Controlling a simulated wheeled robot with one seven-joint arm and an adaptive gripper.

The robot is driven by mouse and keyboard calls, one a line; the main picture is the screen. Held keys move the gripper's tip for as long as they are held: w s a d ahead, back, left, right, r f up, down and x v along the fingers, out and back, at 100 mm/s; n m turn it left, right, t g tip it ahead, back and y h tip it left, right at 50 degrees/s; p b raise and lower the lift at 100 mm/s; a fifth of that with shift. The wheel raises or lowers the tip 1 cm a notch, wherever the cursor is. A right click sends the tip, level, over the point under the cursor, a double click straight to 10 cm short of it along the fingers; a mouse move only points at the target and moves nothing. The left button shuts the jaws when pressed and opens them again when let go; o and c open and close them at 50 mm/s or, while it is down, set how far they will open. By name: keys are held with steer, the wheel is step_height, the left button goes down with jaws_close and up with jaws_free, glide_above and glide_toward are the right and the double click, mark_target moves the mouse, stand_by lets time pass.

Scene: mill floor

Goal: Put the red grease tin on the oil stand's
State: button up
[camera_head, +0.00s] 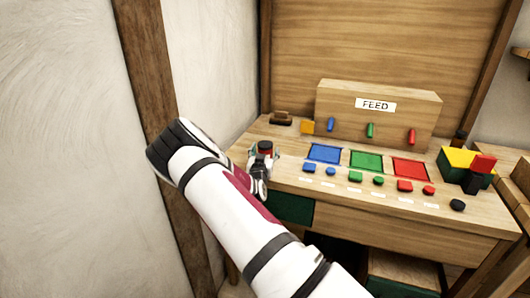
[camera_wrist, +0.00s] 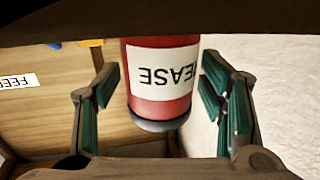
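The red grease tin (camera_wrist: 160,85) stands between the two fingers of my gripper (camera_wrist: 163,85) in the wrist view. Its white label shows upside down and its dark end faces the bottom of the picture. Narrow gaps show between the green finger pads and the tin's sides, so the fingers look open around it. In the head view the tin (camera_head: 265,147) shows small, with a dark top, at the left end of the wooden bench. My gripper (camera_head: 262,168) is beside it, partly hidden by my arm. I cannot make out an oil stand for certain.
The bench (camera_head: 330,200) carries blue (camera_head: 324,153), green (camera_head: 366,161) and red (camera_head: 410,169) squares with small coloured pieces before them. A FEED box (camera_head: 375,120) stands behind. Stacked coloured blocks (camera_head: 467,165) are at the right. A wall (camera_head: 65,150) and post (camera_head: 158,100) are close at left.

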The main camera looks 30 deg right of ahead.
steer(key=shift+r, duration=0.2)
steer(key=v, duration=1.2)
steer(key=s+a+r+n+g+y, duration=0.2)
steer(key=s+a+r+g+y, duration=0.4)
steer(key=s+a+r+y, duration=0.85)
steer(key=s+a+r+n+g+h, duration=0.1)
steer(key=s+a+r+n+g, duration=0.1)
steer(key=s, duration=1)
steer(key=s+a+r+n+g+h, duration=0.1)
steer(key=s+a+r+n, duration=0.2)
steer(key=s, duration=1)
step_height(320, 180, up, 2)
steer(key=shift+s+r+n+g+h+p, duration=0.2)
steer(key=shift+n+g+h+p, duration=0.15)
steer(key=shift+n, duration=0.25)
